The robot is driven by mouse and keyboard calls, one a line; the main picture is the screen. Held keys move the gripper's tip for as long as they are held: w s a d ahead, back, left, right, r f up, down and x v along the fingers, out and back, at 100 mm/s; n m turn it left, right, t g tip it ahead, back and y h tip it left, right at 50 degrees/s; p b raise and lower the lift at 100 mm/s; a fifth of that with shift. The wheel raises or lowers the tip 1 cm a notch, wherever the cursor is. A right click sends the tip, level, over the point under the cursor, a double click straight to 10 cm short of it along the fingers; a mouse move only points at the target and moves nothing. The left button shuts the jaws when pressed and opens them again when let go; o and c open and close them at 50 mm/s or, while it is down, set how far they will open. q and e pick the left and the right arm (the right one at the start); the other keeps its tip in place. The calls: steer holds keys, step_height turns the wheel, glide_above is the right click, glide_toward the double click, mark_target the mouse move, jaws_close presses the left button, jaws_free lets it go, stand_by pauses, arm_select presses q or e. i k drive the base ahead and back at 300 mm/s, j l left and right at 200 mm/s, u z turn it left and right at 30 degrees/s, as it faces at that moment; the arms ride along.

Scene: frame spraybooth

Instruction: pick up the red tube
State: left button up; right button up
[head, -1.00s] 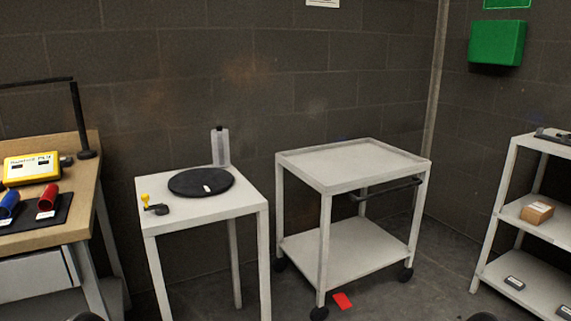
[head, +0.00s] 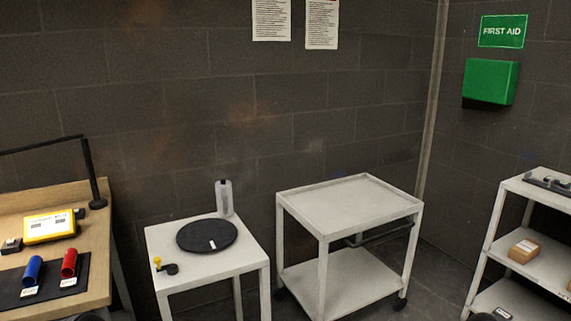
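The red tube (head: 69,263) stands, leaning a little, on a black mat (head: 48,293) on the wooden bench at the left of the head view. A white label lies in front of it. A blue tube (head: 32,270) is just to its left on the same mat, with its own white label. Neither of my grippers shows in the head view. Only dark rounded parts, perhaps of my arms, show at the bottom edge.
A yellow device (head: 50,226) and a black lamp-like stand (head: 92,175) are behind the tubes on the bench (head: 98,236). A small white table (head: 210,270) with a black disc (head: 207,235) and an empty-topped white cart (head: 350,205) stand to the right. A shelf (head: 530,247) is far right.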

mark_target(70, 269)
steer(key=u, duration=1.4)
steer(key=i+l+z, duration=0.25)
steer(key=i+l, duration=0.3)
steer(key=l, duration=0.15)
steer(key=i+l+z, duration=0.3)
steer(key=i+l, duration=0.25)
